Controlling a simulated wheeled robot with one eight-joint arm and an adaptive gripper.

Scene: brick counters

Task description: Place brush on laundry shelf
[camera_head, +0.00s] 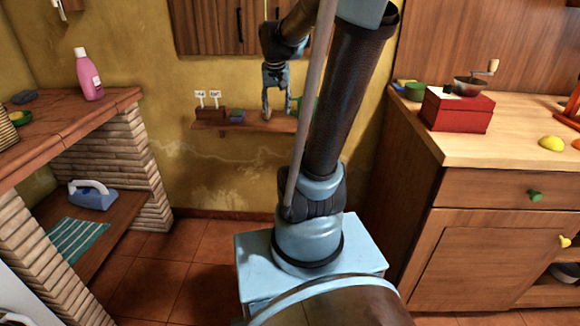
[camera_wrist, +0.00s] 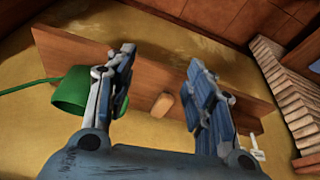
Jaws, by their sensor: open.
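My gripper (camera_head: 277,108) is open and empty at the wall shelf (camera_head: 220,126), seen from behind in the head view. In the wrist view, my gripper (camera_wrist: 160,60) has its two fingers spread wide over the shelf board (camera_wrist: 150,65). A small tan, rounded oblong object, which looks like the brush (camera_wrist: 162,105), lies at the shelf between the fingers, apart from both. The brush cannot be made out in the head view. A lower wooden shelf (camera_head: 110,225) under the brick counter at left holds a blue iron (camera_head: 92,195) and a striped green cloth (camera_head: 75,242).
A green object (camera_wrist: 75,92) stands close to the left finger in the wrist view. Labelled pots (camera_head: 210,112) stand on the wall shelf's left part. A pink bottle (camera_head: 88,75) stands on the brick counter (camera_head: 80,117). A red box (camera_head: 455,110) stands on the right counter. Tiled floor (camera_head: 185,270) is clear at left.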

